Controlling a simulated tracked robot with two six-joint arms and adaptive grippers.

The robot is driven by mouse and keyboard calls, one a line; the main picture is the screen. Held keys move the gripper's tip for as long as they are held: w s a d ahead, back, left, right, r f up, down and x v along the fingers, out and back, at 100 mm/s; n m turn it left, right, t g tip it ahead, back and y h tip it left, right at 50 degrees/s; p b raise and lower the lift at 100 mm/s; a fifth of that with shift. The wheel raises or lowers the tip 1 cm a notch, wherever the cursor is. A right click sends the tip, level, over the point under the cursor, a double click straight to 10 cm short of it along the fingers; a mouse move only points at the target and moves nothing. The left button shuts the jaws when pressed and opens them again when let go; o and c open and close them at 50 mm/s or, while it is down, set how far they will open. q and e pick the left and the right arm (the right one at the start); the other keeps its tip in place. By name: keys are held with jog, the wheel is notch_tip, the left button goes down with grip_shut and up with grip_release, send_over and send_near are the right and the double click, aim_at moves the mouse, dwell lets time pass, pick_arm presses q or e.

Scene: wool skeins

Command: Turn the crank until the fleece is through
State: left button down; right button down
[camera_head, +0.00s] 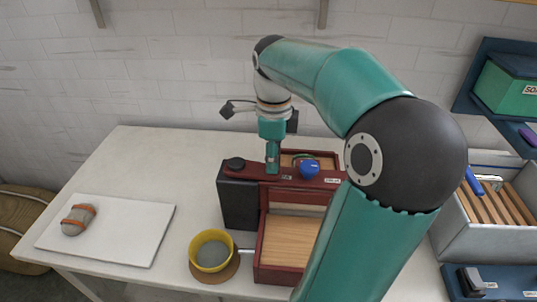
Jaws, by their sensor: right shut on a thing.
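A dark red machine with a wooden tray (292,240) stands on the white table, with a black block (239,203) at its left side. A red bar with a dark knob (235,163) and a blue knob (309,169) runs across its top. My right gripper (272,168) points down at this bar, left of the blue knob, and is shut. What it holds is hidden by its fingers; I take it to be the crank handle. I cannot make out any fleece in the machine; my right arm covers its right side. My left gripper is not in view.
A yellow bowl (213,236) with grey content sits on a round mat at the front. A grey bundle with orange bands (78,219) lies on a white board (130,225) at left. A grey crate with wooden slats (485,228) stands at right. The table's back left is clear.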

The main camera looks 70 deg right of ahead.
jog(key=shift+a, duration=0.4)
jog(key=c, duration=0.9)
grip_release()
jog(key=shift+o, duration=0.2)
jog(key=shift+r, duration=0.1)
jog(key=shift+r, duration=0.3)
notch_tip(320, 180, up, 11)
jog(key=shift+r, duration=0.1)
